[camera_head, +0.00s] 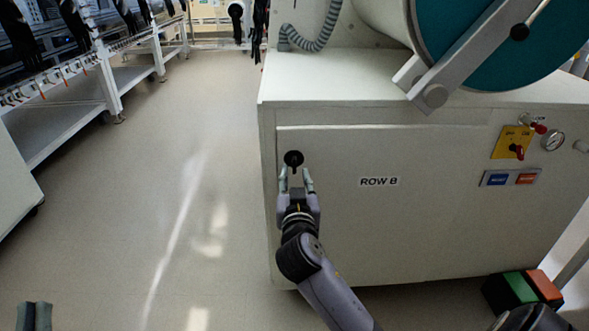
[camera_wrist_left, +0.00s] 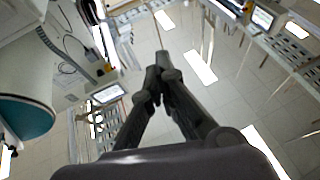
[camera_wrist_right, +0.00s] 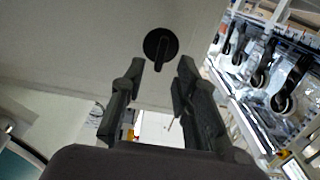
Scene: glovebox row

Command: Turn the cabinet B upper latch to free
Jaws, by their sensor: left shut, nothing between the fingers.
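My right gripper (camera_head: 296,178) is open in front of the door, just below the latch. In the right wrist view the latch (camera_wrist_right: 160,47) shows ahead, between and beyond the spread fingertips (camera_wrist_right: 160,68), with nothing held. My left gripper (camera_head: 36,312) is at the lower left, far from the cabinet. Its fingers are together and empty in the left wrist view (camera_wrist_left: 163,68).
A yellow switch plate (camera_head: 512,142), a gauge (camera_head: 553,140) and blue and red buttons (camera_head: 510,178) are at the cabinet's right. A green, red and black box (camera_head: 525,290) sits low at right. The floor (camera_head: 170,220) left of the cabinet is clear.

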